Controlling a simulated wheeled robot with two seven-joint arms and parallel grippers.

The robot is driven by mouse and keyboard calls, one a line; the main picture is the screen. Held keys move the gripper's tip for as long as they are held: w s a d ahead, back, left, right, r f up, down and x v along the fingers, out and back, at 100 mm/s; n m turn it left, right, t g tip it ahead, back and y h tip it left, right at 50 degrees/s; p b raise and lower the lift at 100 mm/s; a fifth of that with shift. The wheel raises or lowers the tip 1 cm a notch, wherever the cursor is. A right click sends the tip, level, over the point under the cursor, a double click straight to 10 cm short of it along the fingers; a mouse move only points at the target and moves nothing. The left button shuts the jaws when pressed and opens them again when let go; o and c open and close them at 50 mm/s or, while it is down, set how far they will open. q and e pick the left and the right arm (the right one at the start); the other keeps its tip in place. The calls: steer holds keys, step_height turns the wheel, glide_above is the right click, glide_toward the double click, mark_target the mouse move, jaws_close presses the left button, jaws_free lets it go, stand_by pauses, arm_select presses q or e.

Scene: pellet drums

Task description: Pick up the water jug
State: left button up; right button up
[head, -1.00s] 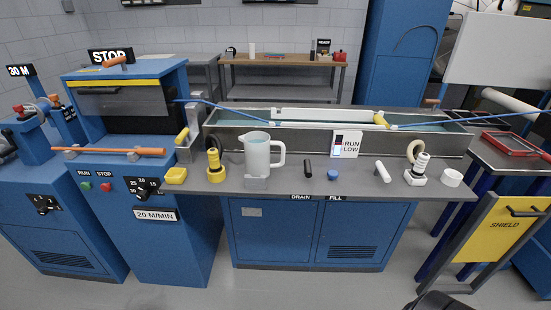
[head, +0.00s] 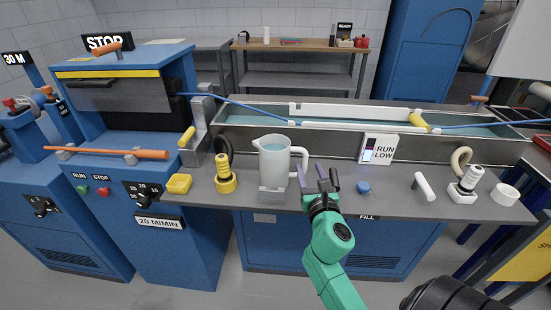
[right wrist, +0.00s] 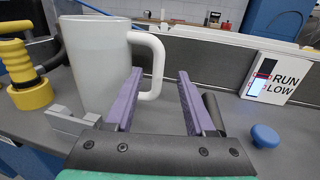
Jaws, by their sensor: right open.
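The water jug (head: 273,163) is a pale, translucent jug with a white handle on its right side. It stands upright on the grey bench top, with a small grey block at its front. It also shows at the left of the right wrist view (right wrist: 100,68), its handle (right wrist: 152,65) just beyond my fingers. My right gripper (head: 322,178) is open and empty, just right of the jug and in front of the handle. In the right wrist view its purple fingers (right wrist: 158,88) are spread, with the handle near the left finger; I cannot tell whether they touch.
A blue knob (head: 363,187), a white cylinder (head: 425,187) and a RUN LOW sign (head: 380,148) are to the right. A water trough (head: 330,118) runs behind.

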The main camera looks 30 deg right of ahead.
steer(key=x, duration=0.8)
steer(key=shift+w+a+f, duration=0.1)
steer(key=shift+f, duration=0.25)
jaws_close()
stand_by(0.7)
steer(key=shift+r+p, duration=0.1)
steer(key=shift+p, duration=0.2)
